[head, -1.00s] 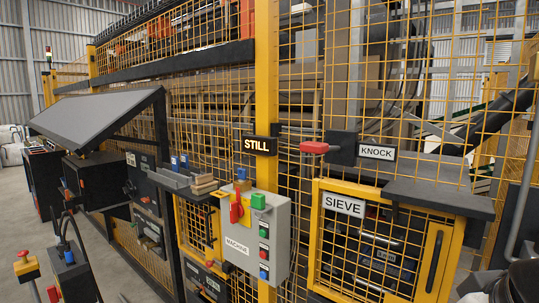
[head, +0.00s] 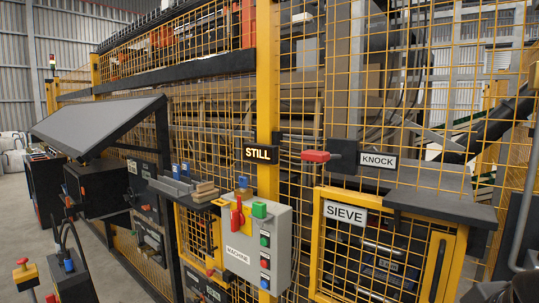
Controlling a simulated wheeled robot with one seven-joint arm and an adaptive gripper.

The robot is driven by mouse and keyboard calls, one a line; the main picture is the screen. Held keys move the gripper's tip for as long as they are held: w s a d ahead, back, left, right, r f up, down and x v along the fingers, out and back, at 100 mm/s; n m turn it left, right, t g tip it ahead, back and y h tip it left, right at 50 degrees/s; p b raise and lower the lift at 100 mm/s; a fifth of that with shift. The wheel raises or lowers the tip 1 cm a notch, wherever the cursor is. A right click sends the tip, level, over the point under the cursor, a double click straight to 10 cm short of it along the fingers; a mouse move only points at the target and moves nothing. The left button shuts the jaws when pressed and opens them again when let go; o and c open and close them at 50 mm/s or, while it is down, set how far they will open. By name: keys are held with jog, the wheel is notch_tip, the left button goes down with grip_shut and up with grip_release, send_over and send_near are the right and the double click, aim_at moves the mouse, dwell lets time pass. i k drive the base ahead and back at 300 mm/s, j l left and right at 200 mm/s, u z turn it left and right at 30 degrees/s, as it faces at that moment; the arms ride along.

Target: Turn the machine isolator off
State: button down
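The machine isolator (head: 237,215) is a red handle on a yellow plate, on the upper left front of a grey box (head: 275,238) labelled MACHINE. The handle looks roughly upright; its exact setting is too small to read. A black sign reading STILL (head: 261,153) hangs on the yellow post above the box. My gripper is not recognisable in view.
Yellow mesh fencing runs behind the box. A red handle (head: 316,156) labelled KNOCK sticks out to the upper right. A yellow-framed door (head: 446,275) labelled SIEVE and a dark ledge (head: 440,203) stand right. A sloped dark panel (head: 100,122) and control pedestals stand left.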

aim_at(237, 219)
jog(key=i+j, duration=0.3)
jog(key=i, duration=0.2)
jog(key=i+j, duration=0.3)
jog(key=i, duration=0.2)
